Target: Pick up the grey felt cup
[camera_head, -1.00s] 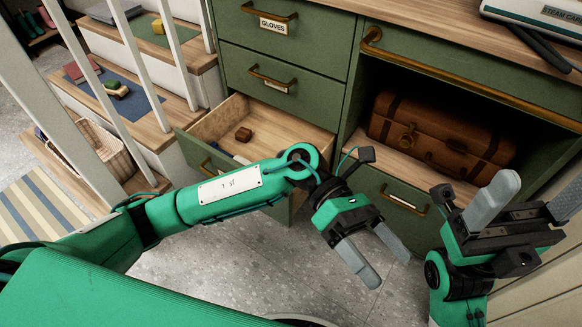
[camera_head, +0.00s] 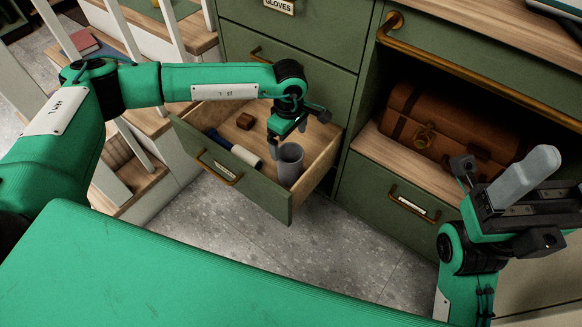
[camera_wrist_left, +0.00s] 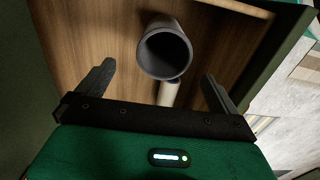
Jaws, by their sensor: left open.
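The grey felt cup (camera_head: 290,163) stands upright in the open drawer (camera_head: 235,181), near its right front corner. It also shows in the left wrist view (camera_wrist_left: 165,48), its dark mouth facing the camera. My left gripper (camera_head: 281,138) is over the drawer, fingers pointing down, just behind and above the cup in the head view. In the left wrist view its open fingers (camera_wrist_left: 158,72) are spread to either side, with the cup ahead and between their lines, not gripped. My right gripper (camera_head: 545,180) is raised at the right, empty, its fingers apart; one is cut by the picture edge.
A white cylinder with a blue handle (camera_head: 243,155) lies just left of the cup. A small brown block (camera_head: 245,121) lies farther back in the drawer. A brown suitcase (camera_head: 450,125) sits in the open cubby at right.

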